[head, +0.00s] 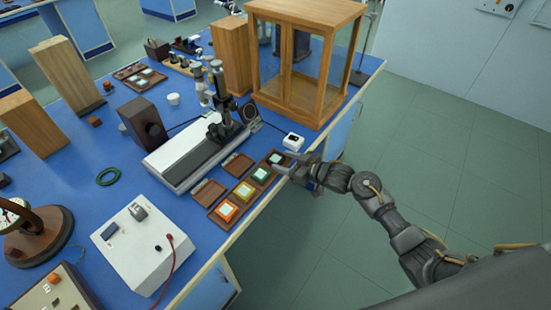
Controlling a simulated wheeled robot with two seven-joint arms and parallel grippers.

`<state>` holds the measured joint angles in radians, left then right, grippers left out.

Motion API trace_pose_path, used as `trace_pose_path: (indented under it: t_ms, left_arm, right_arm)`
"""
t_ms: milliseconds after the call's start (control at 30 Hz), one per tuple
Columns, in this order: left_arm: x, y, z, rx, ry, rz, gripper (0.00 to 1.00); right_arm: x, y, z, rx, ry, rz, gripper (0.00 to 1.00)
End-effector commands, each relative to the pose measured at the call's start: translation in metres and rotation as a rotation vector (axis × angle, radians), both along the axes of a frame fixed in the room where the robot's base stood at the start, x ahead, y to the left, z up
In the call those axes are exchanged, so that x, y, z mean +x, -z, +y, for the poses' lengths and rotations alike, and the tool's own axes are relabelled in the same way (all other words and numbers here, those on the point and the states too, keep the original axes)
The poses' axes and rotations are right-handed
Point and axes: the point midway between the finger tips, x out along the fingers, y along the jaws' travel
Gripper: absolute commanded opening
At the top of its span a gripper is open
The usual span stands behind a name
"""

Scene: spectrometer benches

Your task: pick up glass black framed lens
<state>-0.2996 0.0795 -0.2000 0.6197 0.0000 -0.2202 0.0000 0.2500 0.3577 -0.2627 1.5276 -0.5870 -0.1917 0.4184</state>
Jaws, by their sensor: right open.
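A brown wooden tray (224,220) lies near the bench's front edge with a row of square framed pieces. The one at the far right end, with a dark frame and pale glass (275,158), looks like the black framed lens. It lies flat in the tray, just left of my right gripper (296,169). The right gripper is open and empty, low over the bench edge; its fingers are small and partly blurred, and I cannot tell if they touch the tray. My left gripper is not in view.
A small white device (293,141) and a glass-sided wooden case (322,45) stand behind the gripper. A white optical bench (185,155) lies left. The floor at right is clear.

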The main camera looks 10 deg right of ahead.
Motion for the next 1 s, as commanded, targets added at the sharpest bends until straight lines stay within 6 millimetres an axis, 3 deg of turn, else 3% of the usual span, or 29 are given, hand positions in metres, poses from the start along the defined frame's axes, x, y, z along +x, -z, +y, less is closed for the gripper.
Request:
trace_pose_path:
  t_ms: [167,400,700,1000]
  left_arm:
    - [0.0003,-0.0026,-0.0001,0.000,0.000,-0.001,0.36]
    - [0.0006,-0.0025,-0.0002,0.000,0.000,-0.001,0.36]
    - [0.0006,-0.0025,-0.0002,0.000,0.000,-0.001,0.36]
    - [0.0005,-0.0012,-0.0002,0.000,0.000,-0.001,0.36]
  right_arm:
    - [0.0138,0.0048,0.0120,0.002,-0.001,0.000,0.56]
    - [0.0151,0.0063,0.0127,-0.001,0.000,-0.001,0.56]
    - [0.0149,0.0062,0.0126,0.000,0.000,-0.001,0.23]
    - [0.0151,0.0028,0.0126,0.000,-0.001,-0.003,0.23]
